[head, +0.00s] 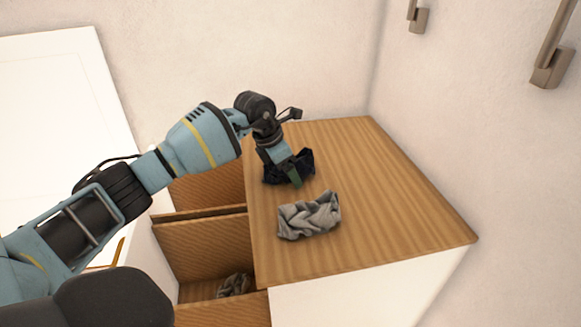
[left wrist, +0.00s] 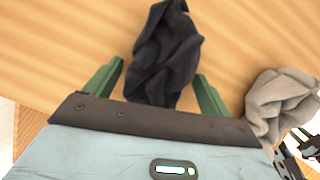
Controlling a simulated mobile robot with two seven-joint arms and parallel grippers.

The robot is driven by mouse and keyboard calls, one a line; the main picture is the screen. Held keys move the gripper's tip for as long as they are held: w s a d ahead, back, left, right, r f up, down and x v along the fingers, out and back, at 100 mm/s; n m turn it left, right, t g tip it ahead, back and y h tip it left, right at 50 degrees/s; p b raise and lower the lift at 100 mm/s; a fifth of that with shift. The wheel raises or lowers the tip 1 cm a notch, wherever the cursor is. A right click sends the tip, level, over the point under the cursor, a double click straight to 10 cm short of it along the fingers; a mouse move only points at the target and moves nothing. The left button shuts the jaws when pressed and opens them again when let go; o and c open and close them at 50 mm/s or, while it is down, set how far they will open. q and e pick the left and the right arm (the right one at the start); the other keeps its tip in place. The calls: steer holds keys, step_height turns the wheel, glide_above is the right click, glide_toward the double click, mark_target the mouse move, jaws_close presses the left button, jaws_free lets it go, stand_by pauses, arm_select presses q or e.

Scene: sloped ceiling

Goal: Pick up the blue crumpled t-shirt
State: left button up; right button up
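The blue crumpled t-shirt (head: 307,164) looks very dark, nearly black-blue, and lies on the wooden top of the cabinet. It also shows in the left wrist view (left wrist: 166,55), reaching back between the two green fingers. My left gripper (head: 291,179) points down at the t-shirt and hides part of it. In the left wrist view my left gripper (left wrist: 158,82) is open, with a finger on each side of the dark cloth and a gap beside it.
A grey crumpled cloth (head: 309,215) lies on the cabinet top (head: 400,215), close to the t-shirt. A wall bounds the right side. The right part of the top is clear.

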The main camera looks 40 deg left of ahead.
arm_select(q)
steer(key=c, duration=0.9)
steer(key=shift+c, duration=0.2)
steer(key=shift+r, duration=0.2)
steer(key=shift+r, duration=0.65)
step_height(320, 180, up, 2)
steer(key=shift+r, duration=0.1)
steer(key=s+a+r, duration=0.1)
steer(key=s+a, duration=0.8)
steer(key=s, duration=0.4)
steer(key=shift+s+r, duration=0.1)
